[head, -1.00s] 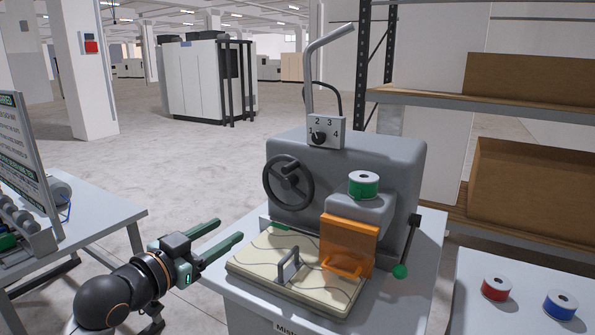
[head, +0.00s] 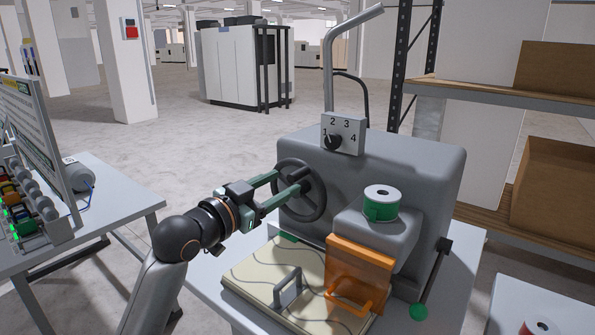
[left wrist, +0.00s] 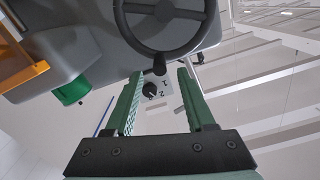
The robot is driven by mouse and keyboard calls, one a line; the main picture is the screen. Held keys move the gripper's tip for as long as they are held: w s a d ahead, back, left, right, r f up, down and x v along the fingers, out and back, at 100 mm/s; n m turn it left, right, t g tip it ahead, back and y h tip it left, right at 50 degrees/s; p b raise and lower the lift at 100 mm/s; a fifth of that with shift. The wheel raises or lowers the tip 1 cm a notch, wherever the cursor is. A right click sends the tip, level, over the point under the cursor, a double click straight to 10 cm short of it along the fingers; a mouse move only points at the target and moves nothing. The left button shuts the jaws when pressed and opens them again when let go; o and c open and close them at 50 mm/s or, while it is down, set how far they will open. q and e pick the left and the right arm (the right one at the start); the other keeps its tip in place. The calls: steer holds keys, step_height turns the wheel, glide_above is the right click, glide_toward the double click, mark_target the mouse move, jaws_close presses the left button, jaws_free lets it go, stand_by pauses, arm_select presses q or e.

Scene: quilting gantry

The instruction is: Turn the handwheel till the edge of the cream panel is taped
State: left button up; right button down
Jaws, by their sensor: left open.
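The black handwheel (head: 323,198) is on the left of the grey machine's front; it also shows in the left wrist view (left wrist: 205,30) with a knob on its rim. My left gripper (head: 289,183) is at the wheel, its fingers open and partly covering it. In the left wrist view, the fingertips (left wrist: 160,72) stand either side of the line to the knob (left wrist: 160,62); whether the knob is between them is unclear. The cream panel (head: 258,275) lies flat below, with a grey handle (head: 288,287) and a small green patch at its back edge. My right gripper is out of view.
An orange guard (head: 360,268) stands over the panel's right side, below a green tape spool (head: 382,205). A dial (head: 333,142) points near 1. A green-knobbed lever (head: 418,312) hangs at the right. A side table (head: 115,190) stands left.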

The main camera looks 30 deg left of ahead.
arm_select(q)
steer(key=w, duration=0.5)
steer(key=shift+w+d+p, duration=0.25)
steer(key=shift+w+p, duration=0.1)
steer(key=shift+w, duration=0.05)
steer(key=shift+c, duration=0.2)
jaws_close()
stand_by(0.9)
